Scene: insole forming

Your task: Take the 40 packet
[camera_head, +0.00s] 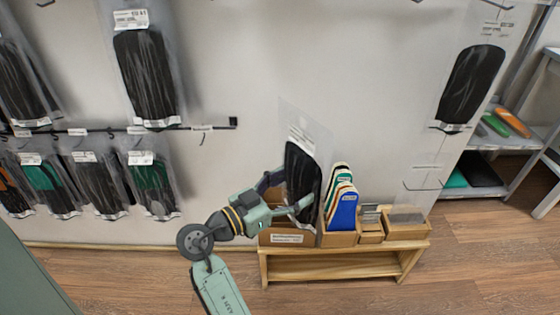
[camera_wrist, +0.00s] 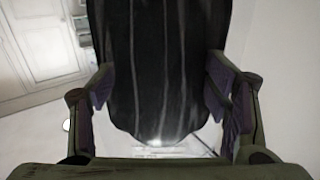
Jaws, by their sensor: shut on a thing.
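A clear packet with a black insole (camera_head: 302,178) and a white label at its top is in my gripper (camera_head: 290,200). In the wrist view the black packet (camera_wrist: 160,70) stands between the two fingers of my gripper (camera_wrist: 165,95), which are shut on it. The packet hangs upright in front of the wall, above the left part of the low wooden bench. The print on its label is too small to read, so I cannot tell whether it says 40.
More packets hang at left, such as a black one (camera_head: 147,75), below it a row on a rail (camera_head: 105,131). Another packet (camera_head: 471,85) hangs at right. The wooden bench (camera_head: 335,268) bears boxes and colored insoles (camera_head: 343,212). A grey shelf (camera_head: 500,142) stands far right.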

